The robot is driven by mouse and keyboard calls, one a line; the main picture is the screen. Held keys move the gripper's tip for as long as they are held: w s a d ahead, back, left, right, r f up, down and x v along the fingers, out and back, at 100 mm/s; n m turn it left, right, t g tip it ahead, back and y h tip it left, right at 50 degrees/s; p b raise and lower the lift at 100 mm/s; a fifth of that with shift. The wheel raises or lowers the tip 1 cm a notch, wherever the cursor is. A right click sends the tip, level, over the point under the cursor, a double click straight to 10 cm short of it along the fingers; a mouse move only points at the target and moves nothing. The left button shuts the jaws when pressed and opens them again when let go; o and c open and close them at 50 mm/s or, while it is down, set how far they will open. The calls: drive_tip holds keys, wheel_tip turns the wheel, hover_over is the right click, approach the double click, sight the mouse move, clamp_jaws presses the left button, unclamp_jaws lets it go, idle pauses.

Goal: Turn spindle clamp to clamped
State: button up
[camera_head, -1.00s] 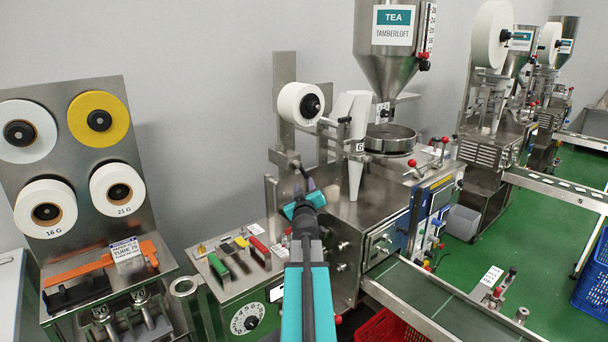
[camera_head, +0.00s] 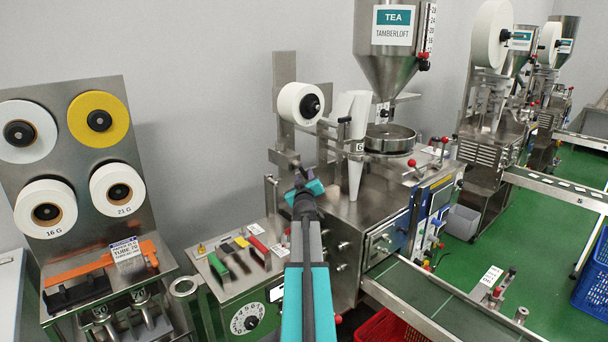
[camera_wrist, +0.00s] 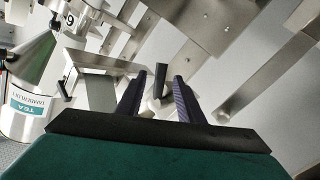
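My gripper (camera_wrist: 158,95) is open in the wrist view, with its two dark ribbed fingers apart. A small dark upright lever (camera_wrist: 160,78), which looks like the spindle clamp, stands between the fingertips with a gap on both sides. A pale block (camera_wrist: 150,105) shows near its foot. In the head view my gripper (camera_head: 301,177) is below the white film roll (camera_head: 296,103) on the near packer, left of the white forming cone (camera_head: 355,145). The lever cannot be made out there. Whether it stands clamped or unclamped cannot be told.
The steel hopper (camera_head: 389,70) rises behind and right of the gripper. Flat steel brackets (camera_wrist: 235,95) are close by in the wrist view. A control box (camera_head: 250,318) with a dial and a rack of spare rolls (camera_head: 95,165) stand to the left.

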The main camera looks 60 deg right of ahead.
sight(304, 174)
drive_tip(key=shift+x, duration=1.9)
clamp_jaws()
